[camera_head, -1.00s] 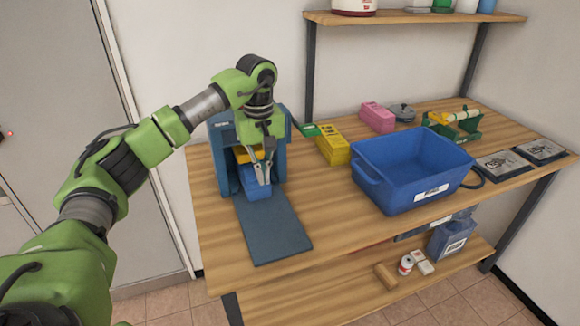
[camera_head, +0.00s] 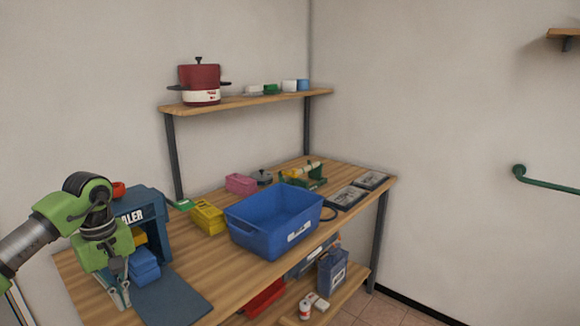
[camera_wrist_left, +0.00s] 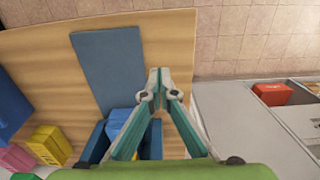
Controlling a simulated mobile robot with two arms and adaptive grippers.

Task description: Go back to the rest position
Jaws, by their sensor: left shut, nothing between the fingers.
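My left gripper (camera_head: 122,292) is shut and empty, beside the blue sealer machine (camera_head: 150,215) at the left end of the wooden table (camera_head: 200,270). In the left wrist view the gripper's fingertips (camera_wrist_left: 158,74) meet over the table's edge, to the right of the dark blue mat (camera_wrist_left: 108,65). A blue block (camera_head: 143,268) sits in the opening of the sealer, behind the gripper. My right gripper does not show.
A shelf (camera_head: 240,102) above holds a red pot (camera_head: 200,84).

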